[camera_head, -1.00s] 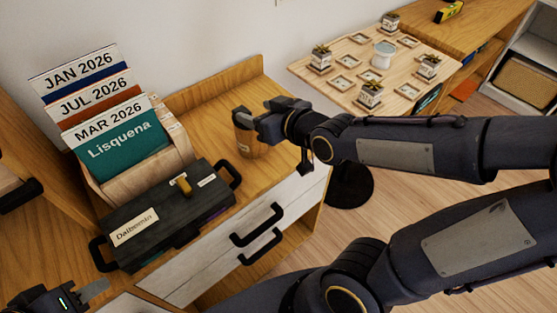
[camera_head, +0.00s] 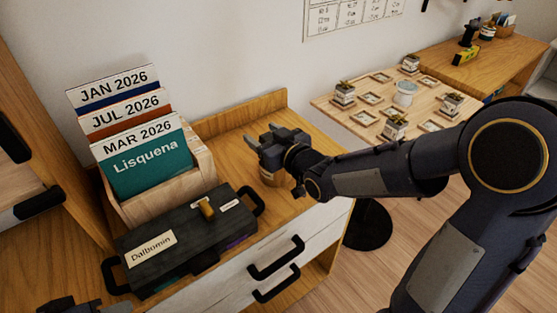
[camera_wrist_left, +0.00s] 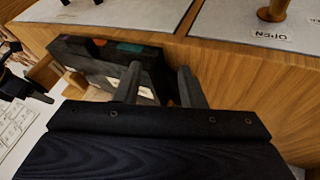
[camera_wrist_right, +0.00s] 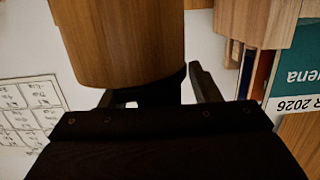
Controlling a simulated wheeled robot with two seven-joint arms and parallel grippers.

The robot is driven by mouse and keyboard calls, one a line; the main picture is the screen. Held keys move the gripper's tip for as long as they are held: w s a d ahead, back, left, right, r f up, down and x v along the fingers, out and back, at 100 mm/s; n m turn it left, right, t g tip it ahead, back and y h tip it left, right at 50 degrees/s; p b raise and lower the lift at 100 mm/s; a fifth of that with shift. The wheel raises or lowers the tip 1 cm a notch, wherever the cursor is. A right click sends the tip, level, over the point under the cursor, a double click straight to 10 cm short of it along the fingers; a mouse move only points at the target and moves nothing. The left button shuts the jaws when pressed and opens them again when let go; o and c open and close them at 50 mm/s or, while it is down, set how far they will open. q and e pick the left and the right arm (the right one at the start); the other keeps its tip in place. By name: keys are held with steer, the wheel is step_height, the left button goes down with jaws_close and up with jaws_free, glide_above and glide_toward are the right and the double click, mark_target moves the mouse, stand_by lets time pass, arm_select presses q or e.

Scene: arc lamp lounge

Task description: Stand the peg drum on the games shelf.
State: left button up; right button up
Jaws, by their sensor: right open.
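The peg drum, a round wooden drum (camera_head: 270,178), is on the right end of the wooden cabinet top. It is mostly hidden behind and under my right gripper (camera_head: 262,138). In the right wrist view the drum (camera_wrist_right: 120,40) looms large and upside down, in front of the open, spread fingers. I see no clear grip on it. My left gripper (camera_wrist_left: 158,72) has its fingers apart with nothing between them; only a bit of it shows at the bottom left of the head view. I cannot tell which furniture is the games shelf.
A card holder (camera_head: 180,190) with calendar cards and a dark handled box (camera_head: 185,235) labelled Dalbomin stand left of the drum. Black drawer handles (camera_head: 276,258) stick out in front. A pale table (camera_head: 350,103) with small potted plants is to the right.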

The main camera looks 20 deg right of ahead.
jaws_close()
stand_by(0.4)
steer(key=shift+r, duration=0.1)
